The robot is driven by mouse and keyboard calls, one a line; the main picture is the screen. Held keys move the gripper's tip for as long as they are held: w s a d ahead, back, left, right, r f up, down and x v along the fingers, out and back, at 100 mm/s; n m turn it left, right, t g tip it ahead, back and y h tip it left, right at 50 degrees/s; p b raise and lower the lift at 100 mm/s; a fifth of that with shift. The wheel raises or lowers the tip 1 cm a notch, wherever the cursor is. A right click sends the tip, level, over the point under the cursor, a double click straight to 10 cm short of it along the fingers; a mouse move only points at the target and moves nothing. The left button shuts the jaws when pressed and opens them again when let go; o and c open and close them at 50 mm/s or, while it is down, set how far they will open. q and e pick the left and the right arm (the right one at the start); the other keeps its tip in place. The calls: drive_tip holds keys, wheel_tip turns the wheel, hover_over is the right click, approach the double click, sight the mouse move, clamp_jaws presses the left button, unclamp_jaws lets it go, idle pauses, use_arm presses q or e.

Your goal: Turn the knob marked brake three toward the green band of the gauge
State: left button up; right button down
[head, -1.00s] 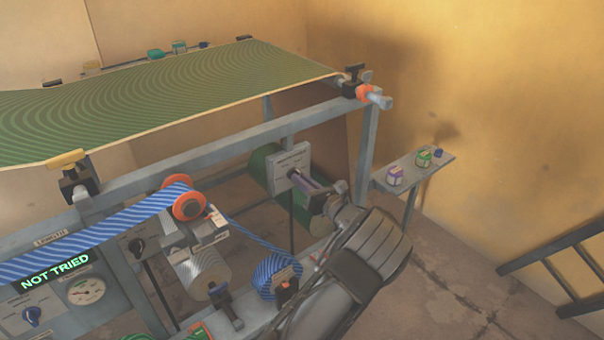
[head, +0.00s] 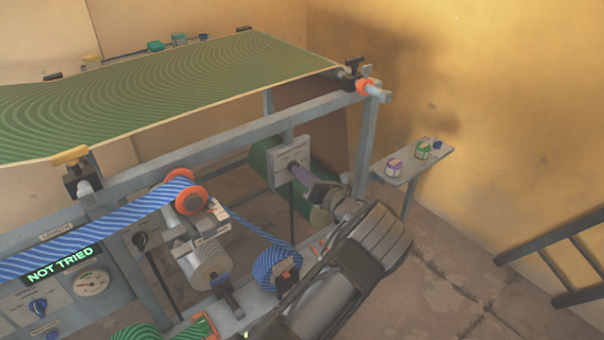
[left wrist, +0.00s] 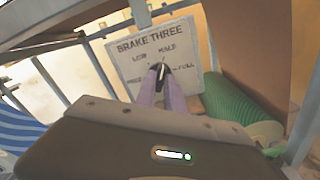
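The brake three plate (left wrist: 150,50) is a pale panel in the left wrist view, with LOW, MILD and FULL readable around a black knob (left wrist: 160,72). The knob's white line points up, roughly toward MILD. The purple fingers of my left gripper (left wrist: 161,88) sit on either side of the knob and appear closed on it. In the head view the plate (head: 289,160) faces my left gripper (head: 300,173), and the knob is hidden there. My right gripper is not in view.
A display (head: 60,265) reads NOT TRIED. A blue striped web (head: 100,228) runs over orange-ended rollers. A green roll (head: 265,157) is behind the plate.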

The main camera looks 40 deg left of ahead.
use_arm(q)
drive_tip(key=o, duration=0.4)
drive_tip(key=v, duration=0.7)
drive_tip(key=shift+s+d, duration=0.1)
drive_tip(key=shift+d, duration=0.3)
